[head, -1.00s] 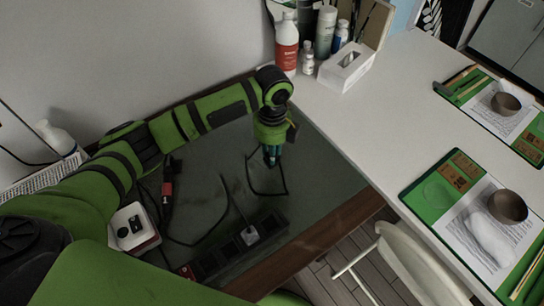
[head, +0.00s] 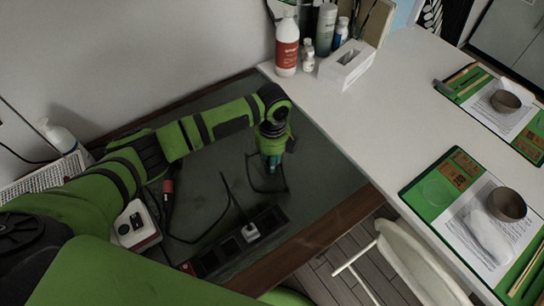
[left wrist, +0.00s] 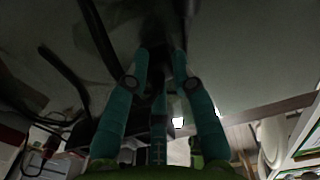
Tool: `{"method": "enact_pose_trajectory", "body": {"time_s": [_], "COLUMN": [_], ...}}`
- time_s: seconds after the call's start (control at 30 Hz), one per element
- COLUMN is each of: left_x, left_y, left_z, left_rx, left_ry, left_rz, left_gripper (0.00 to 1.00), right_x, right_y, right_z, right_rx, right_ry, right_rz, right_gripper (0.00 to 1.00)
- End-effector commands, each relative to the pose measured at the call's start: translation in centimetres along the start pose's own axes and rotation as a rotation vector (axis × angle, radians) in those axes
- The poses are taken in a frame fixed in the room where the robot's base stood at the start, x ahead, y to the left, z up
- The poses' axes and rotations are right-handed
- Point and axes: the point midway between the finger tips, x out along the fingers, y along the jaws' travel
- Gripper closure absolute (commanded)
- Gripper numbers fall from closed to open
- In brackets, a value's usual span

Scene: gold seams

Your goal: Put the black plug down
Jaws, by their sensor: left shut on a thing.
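My left gripper (head: 271,162) points down close above the dark green desk mat (head: 335,172). Its teal fingers are closed. In the left wrist view, the left gripper (left wrist: 160,62) has its fingertips together around a dark thing, the black plug (left wrist: 163,28), which is mostly in shadow. In the head view the fingers hide the plug. A thin black cord (head: 268,191) loops on the mat just below the gripper. I cannot tell whether the plug touches the mat. My right gripper is not in view.
A black power strip (head: 210,262) with a white plug (head: 250,233) lies near the mat's front edge. A white box (head: 135,226) stands left. A red-labelled bottle (head: 287,45) and tissue box (head: 346,66) stand on the white table (head: 400,110). A white chair (head: 415,270) is at front.

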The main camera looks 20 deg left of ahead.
Motion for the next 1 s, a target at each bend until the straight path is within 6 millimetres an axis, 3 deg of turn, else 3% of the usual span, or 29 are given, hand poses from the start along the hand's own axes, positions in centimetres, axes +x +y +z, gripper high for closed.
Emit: {"method": "enact_pose_trajectory", "body": {"time_s": [0.03,0.07,0.1,0.43,0.57,1.0], "left_x": [0.0,0.0,0.0,-0.1,-1.1,-10.0], "left_y": [0.0,0.0,0.0,0.0,-0.1,-0.1], "left_z": [0.0,0.0,0.0,0.0,0.1,0.1], "left_rx": [0.0,0.001,0.001,0.001,0.001,0.002], "left_ry": [0.0,0.0,0.0,-0.001,-0.002,-0.002], "left_rz": [-0.001,0.0,0.0,-0.001,-0.002,-0.005], "left_gripper": [1.0,0.67,0.51,0.51,0.51,0.51], "right_x": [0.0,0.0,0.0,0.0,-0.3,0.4], "right_y": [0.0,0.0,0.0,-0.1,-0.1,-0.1], "right_z": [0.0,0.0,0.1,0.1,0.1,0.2], "right_rx": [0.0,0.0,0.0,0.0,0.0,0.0], "right_ry": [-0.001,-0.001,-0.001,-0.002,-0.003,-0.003], "right_rz": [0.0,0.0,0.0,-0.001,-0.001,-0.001], "right_gripper": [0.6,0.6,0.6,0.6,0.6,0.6]}}
